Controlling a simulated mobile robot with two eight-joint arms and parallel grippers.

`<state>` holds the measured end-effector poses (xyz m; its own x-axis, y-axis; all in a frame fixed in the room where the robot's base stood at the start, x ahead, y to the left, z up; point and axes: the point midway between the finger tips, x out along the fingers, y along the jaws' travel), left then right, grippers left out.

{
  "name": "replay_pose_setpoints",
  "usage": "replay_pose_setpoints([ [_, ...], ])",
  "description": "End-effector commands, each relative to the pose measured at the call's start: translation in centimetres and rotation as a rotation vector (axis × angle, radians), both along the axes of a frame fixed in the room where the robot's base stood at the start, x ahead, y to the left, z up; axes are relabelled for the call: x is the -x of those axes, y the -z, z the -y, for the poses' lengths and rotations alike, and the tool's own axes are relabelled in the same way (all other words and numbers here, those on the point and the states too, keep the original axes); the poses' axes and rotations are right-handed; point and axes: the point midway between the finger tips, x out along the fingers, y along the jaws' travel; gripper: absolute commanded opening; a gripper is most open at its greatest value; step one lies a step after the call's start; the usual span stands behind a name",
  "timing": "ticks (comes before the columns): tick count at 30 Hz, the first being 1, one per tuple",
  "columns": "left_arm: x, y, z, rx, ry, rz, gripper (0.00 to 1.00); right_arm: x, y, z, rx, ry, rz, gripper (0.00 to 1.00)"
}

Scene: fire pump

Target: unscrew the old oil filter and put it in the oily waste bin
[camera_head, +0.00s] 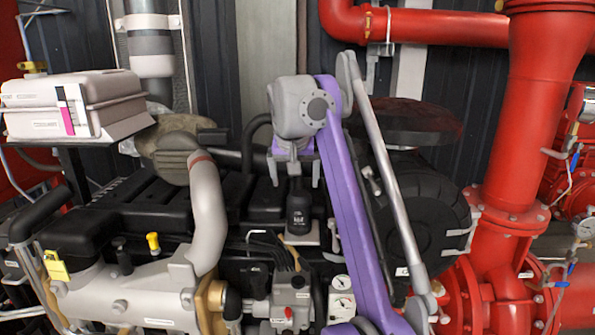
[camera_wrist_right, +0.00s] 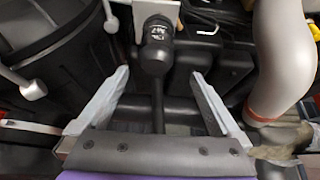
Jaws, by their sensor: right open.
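The oil filter is a small black cylinder with a white label (camera_head: 298,212), upright on a pale mount (camera_head: 303,239) on the engine. A narrow dark neck rises from its top toward my right gripper. In the right wrist view the filter (camera_wrist_right: 157,48) sits just beyond the fingertips, centred between them. My right gripper (camera_head: 295,184) is open above the filter, fingers pointing down, with a finger on either side of the neck. The fingers also show apart in the right wrist view (camera_wrist_right: 160,75). My left gripper and the oily waste bin are out of view.
A pale bent pipe (camera_head: 208,215) stands left of the filter. A large black round housing (camera_head: 428,220) is on the right, behind my purple right arm. Gauges (camera_head: 341,292) and cables sit below. Red pipes (camera_head: 525,120) fill the right side.

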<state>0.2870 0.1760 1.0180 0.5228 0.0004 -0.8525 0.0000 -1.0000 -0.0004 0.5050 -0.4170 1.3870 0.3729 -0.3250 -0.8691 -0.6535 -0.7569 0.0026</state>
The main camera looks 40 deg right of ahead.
Motion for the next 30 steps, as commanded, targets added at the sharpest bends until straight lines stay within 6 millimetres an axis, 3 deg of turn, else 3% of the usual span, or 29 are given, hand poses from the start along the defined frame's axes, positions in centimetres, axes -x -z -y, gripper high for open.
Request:
replay_pose_setpoints([
  [8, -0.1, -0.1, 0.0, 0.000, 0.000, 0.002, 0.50, -0.4, 0.5, 1.1, 0.000, 0.021, 0.003, 1.00],
  [30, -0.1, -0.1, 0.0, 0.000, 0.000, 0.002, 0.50, -3.6, 8.2, 3.9, 0.000, 0.018, 0.003, 1.00],
])
